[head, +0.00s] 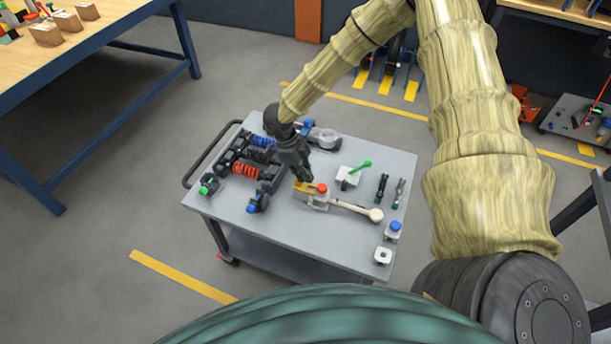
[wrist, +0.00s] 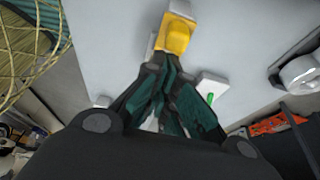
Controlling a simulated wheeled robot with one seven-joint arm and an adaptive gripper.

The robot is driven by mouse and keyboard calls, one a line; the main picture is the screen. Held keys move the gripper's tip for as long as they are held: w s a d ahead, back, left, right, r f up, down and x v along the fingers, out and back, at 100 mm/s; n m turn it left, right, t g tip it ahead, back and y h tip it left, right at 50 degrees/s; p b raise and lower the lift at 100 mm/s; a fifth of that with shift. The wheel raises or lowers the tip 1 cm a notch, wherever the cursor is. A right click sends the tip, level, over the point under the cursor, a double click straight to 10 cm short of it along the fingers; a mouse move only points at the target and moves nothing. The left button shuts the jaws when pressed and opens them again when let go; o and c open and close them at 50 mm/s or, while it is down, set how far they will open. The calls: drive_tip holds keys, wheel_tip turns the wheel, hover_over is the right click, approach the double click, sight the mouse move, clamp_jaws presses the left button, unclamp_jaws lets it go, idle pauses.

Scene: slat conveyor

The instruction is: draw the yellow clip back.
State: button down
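The yellow clip (head: 303,187) sits on a pale fitting near the middle of the grey cart top, beside a red cap (head: 322,188). In the wrist view the yellow clip (wrist: 176,34) is at the top centre, just beyond my fingertips. My gripper (head: 303,177) reaches down to the clip from behind and to the left. In the wrist view the two fingers of my gripper (wrist: 161,66) come together at the clip's near end. They look shut, at or touching the clip; I cannot tell whether any of it is between the tips.
A white rod with a round end (head: 360,209) runs right from the fitting. A block with a green lever (head: 354,173) stands behind it. Red and blue springs in a black frame (head: 245,171) are at the left. The cart's front (head: 300,235) is clear.

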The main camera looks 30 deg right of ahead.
drive_tip(key=p+v, duration=0.5)
drive_tip(key=v, duration=0.3)
drive_tip(key=shift+r+p, duration=0.3)
drive_tip(key=shift+p, duration=0.1)
